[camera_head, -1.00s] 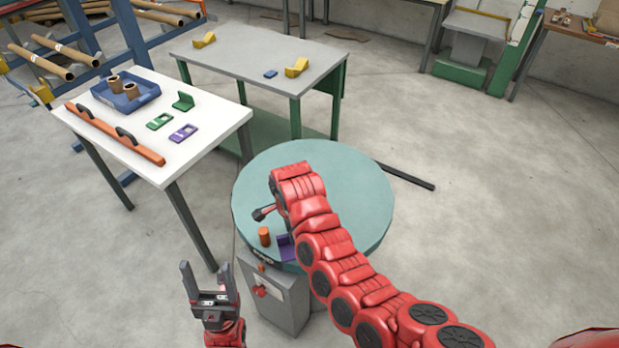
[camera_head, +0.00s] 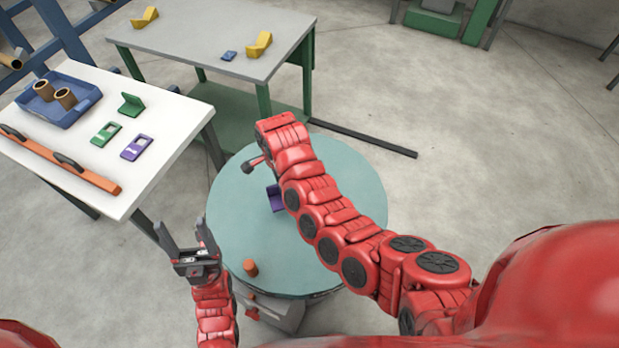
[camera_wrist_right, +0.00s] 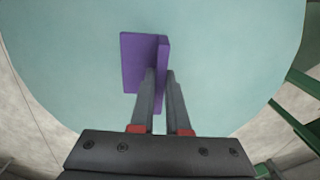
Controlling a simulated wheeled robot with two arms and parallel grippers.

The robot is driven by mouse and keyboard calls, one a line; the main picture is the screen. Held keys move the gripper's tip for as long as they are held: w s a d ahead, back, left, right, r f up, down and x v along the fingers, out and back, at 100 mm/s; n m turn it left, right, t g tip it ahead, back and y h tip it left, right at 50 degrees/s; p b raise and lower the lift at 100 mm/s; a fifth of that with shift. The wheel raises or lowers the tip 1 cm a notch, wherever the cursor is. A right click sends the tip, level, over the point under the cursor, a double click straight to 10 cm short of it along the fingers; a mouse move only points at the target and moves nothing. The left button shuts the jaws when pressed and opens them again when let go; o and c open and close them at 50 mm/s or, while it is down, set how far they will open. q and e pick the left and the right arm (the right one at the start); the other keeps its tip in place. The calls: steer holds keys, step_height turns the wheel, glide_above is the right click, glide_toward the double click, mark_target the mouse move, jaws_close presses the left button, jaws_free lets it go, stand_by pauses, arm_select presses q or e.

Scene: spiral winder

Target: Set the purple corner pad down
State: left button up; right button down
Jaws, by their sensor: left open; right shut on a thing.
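The purple corner pad (camera_head: 275,198) is over the left middle of the round teal turntable (camera_head: 340,185), partly hidden by my right arm. In the right wrist view the pad (camera_wrist_right: 139,62) is an L-shaped piece with its upright wall between the fingertips of my right gripper (camera_wrist_right: 160,76), which is shut on it. I cannot tell whether the pad touches the turntable. My right gripper is hidden in the head view. My left gripper (camera_head: 188,238) is open and empty at the turntable's left edge, fingers pointing away from me.
An orange cylinder (camera_head: 250,268) is at the turntable's near left edge. A white table (camera_head: 85,182) at left holds a blue tray (camera_head: 48,118), a green corner pad (camera_head: 131,104), green and purple flat pieces and an orange bar. A grey table (camera_head: 200,58) stands behind. The turntable's right side looks clear.

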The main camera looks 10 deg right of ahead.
steer(key=d+p, duration=0.1)
steer(key=d, duration=0.2)
steer(key=d+p, duration=0.1)
steer(key=d, duration=0.3)
steer(key=w+d+f+p, duration=0.1)
steer(key=d, duration=0.2)
steer(key=shift+d+p, duration=0.35)
steer(key=shift+d, duration=0.05)
steer(key=shift+d+f+p, duration=0.1)
steer(key=shift+f+p, duration=0.35)
steer(key=shift+f, duration=0.5)
steer(key=shift+w+f, duration=0.1)
steer(key=shift+f, duration=0.8)
steer(key=shift+f, duration=0.2)
steer(key=c, duration=0.9)
jaws_free()
